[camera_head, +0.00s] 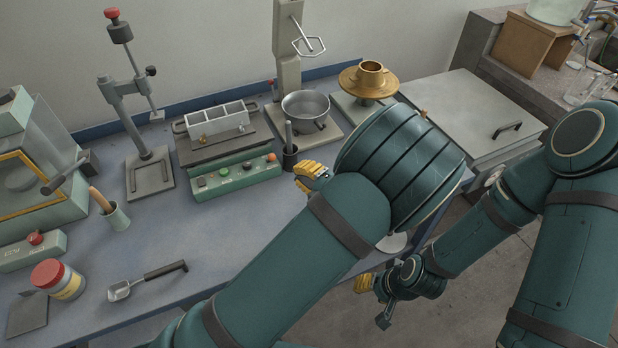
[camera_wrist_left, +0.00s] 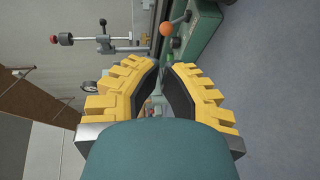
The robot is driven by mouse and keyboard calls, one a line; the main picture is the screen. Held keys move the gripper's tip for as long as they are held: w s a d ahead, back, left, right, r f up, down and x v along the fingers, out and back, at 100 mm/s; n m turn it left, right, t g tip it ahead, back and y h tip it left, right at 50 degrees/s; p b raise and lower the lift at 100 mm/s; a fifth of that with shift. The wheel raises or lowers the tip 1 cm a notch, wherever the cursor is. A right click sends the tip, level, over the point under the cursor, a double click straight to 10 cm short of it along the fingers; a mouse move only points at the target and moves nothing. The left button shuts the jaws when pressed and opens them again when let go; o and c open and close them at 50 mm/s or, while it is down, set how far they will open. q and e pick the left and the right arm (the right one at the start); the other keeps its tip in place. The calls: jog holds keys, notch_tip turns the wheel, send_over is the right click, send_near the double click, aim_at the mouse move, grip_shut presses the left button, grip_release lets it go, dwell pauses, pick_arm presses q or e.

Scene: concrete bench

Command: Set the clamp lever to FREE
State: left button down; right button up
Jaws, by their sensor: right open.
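A lever with an orange ball end (camera_wrist_left: 174,28) shows in the left wrist view, at the top beside green machine housing; it looks like the clamp lever. In the head view my left gripper (camera_head: 308,176) is just right of the green control box (camera_head: 237,180), partly hidden by my arm. My right gripper (camera_head: 373,300) is open and empty, off the bench's front edge.
A three-part mould (camera_head: 216,122) sits behind the control box. A dark cup (camera_head: 289,158) and a mixer bowl (camera_head: 306,108) stand close to my left gripper. A red-topped stand (camera_head: 140,130) is further left. A scoop (camera_head: 148,280) and a jar (camera_head: 62,281) lie front left.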

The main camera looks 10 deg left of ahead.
aim_at(271, 158)
pick_arm(q)
jog(key=b+x, duration=0.2)
jog(key=x, duration=0.7)
jog(key=shift+a, duration=0.15)
pick_arm(e)
jog(key=shift+w+f, duration=0.25)
jog(key=shift+f, duration=0.9)
pick_arm(q)
jog(key=shift+w, duration=0.1)
pick_arm(e)
jog(key=shift+r, duration=0.1)
